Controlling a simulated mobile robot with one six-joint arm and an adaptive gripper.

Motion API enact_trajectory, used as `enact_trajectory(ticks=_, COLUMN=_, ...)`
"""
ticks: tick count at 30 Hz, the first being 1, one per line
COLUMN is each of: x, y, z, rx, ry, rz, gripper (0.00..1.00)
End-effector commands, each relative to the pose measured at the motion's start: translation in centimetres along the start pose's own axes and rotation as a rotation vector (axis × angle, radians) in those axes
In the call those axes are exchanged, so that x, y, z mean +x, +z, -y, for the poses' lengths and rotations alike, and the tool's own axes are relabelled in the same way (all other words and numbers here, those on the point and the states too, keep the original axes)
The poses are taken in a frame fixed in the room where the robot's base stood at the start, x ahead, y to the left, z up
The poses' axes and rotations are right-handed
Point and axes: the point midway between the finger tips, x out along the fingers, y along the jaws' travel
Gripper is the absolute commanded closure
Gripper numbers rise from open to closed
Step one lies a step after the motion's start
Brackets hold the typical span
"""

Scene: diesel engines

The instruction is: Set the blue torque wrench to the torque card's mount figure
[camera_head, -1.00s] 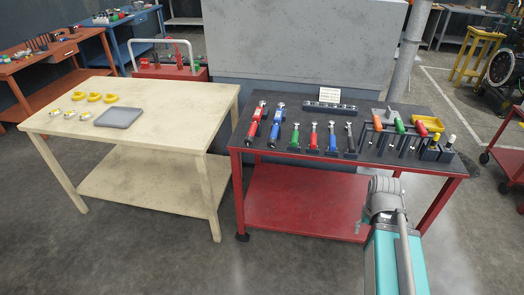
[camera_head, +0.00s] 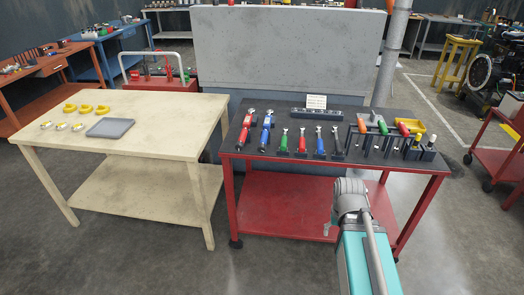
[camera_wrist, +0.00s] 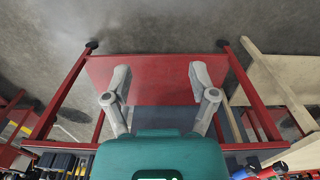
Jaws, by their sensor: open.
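The blue torque wrench (camera_head: 266,130) lies on the dark top of the red bench, toward its left end, just right of a red one (camera_head: 245,130). A small white card (camera_head: 316,101) stands at the back of the bench; its writing is too small to read, and I cannot tell whether it is the torque card. In the wrist view my gripper (camera_wrist: 161,75) is open and empty, its two grey fingers spread over the red lower shelf. In the head view my arm stands in front of the bench, apart from the wrenches.
The red bench (camera_head: 300,190) also holds smaller wrenches (camera_head: 319,143), a socket rail (camera_head: 315,113), a rack of coloured-handled tools (camera_head: 380,130) and a yellow tray (camera_head: 410,126). A cream table (camera_head: 160,145) with a grey tray (camera_head: 110,128) stands left. Floor in front is clear.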

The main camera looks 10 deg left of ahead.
Motion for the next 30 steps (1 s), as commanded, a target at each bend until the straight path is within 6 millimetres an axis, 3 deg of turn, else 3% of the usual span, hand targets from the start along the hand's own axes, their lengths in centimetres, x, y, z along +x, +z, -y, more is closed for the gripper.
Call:
enact_trajectory(ticks=8, x=2.0, y=-3.4, z=0.1, rx=-0.132, ry=0.14, rz=-0.092, gripper=0.13)
enact_trajectory(ticks=17, x=3.8, y=-11.9, z=1.2, rx=-0.501, ry=0.516, rz=-0.308, gripper=0.13)
enact_trajectory(ticks=23, x=3.1, y=-17.9, z=4.7, rx=-0.816, ry=0.818, rz=-0.443, gripper=0.13)
enact_trajectory(ticks=30, x=1.7, y=-23.5, z=12.4, rx=-1.214, ry=1.199, rz=-0.566, gripper=0.13)
